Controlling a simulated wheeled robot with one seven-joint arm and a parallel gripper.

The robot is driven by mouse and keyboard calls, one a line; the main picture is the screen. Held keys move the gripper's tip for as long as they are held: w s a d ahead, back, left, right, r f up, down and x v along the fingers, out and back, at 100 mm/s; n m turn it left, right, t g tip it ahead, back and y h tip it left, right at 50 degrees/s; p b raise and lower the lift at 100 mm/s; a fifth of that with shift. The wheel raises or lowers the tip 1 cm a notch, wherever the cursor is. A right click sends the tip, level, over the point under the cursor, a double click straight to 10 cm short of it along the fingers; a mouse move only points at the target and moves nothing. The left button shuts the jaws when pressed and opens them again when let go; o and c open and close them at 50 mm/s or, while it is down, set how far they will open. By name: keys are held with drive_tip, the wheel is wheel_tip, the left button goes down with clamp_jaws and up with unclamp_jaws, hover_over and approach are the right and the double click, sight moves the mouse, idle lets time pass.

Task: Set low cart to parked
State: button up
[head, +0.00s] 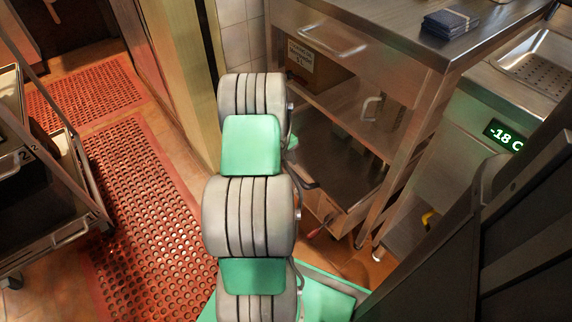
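A metal cart (75,235) with shelves and a grey handle stands at the left, partly cut off by the picture edge. It has a small number tag and a dark caster. A low unit (340,215) with a dark flat top and a red-tipped lever (318,232) sits under the steel counter, partly behind my arm. I cannot tell which of these is the low cart, nor whether either is parked. My arm rises through the middle of the view and hides part of the floor. My gripper does not show.
The steel counter (400,45) with a folded dark blue cloth (450,22) stands at the right. A cardboard box (315,68) is on its shelf. A unit displaying -18 C (503,135) stands farther right. Red perforated mats (145,220) cover the open floor between cart and arm.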

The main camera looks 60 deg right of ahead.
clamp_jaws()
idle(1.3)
